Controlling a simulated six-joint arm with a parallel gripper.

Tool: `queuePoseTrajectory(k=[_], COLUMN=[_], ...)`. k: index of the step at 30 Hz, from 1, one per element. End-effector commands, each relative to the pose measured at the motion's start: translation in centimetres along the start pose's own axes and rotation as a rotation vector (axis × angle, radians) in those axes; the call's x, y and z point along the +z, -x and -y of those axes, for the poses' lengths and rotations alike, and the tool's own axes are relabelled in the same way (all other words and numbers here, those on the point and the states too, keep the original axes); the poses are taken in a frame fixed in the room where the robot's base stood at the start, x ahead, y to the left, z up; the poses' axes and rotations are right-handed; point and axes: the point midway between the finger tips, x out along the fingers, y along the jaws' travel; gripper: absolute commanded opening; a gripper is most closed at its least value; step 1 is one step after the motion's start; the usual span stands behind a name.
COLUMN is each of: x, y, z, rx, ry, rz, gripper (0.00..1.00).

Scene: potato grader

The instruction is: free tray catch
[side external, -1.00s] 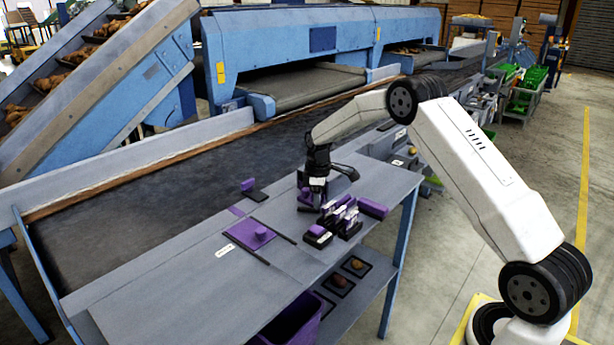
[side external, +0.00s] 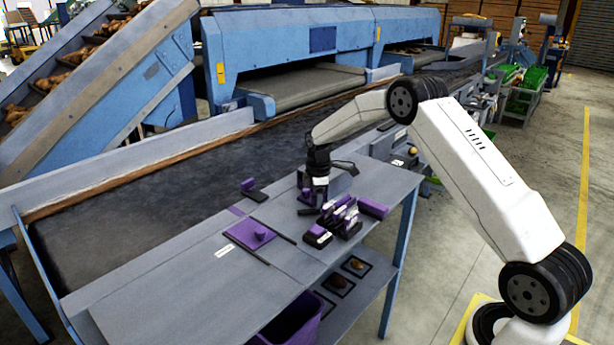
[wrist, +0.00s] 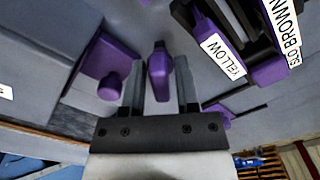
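In the wrist view my gripper (wrist: 160,85) has its two fingers apart. A purple upright tab (wrist: 159,72), perhaps the tray catch, stands between them, with a visible gap on each side. In the side view my gripper (side external: 313,205) points down close to the bench, beside the labelled holders; its fingertips are small and dark there. A purple piece (side external: 304,196) shows at its left side. I cannot tell which purple part is the tray itself. A flat purple plate with a round knob (wrist: 107,86) lies left of the fingers; this plate also shows in the side view (side external: 240,233).
Black and purple labelled holders (side external: 340,225) stand right of my gripper; one label reads YELLOW (wrist: 224,56). A purple block (side external: 373,208) lies behind them. A purple piece on a dark base (side external: 250,187) is farther left. The bench's left front (side external: 165,300) is clear.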

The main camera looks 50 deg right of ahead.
Motion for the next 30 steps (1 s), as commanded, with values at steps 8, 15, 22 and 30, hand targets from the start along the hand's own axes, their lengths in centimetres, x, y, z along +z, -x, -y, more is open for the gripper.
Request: queuePoseTrajectory(k=[8,15,22,30], x=[0.0,-0.1,-0.1,-0.1], y=[0.3,1.5,2.8,4.3], z=[0.0,0.0,0.0,0.0], rx=[0.001,0.002,0.001,0.001], ry=[0.0,0.0,0.0,0.0], rz=[-0.001,-0.001,-0.001,-0.001], gripper=[0.38,0.38,0.38,0.38])
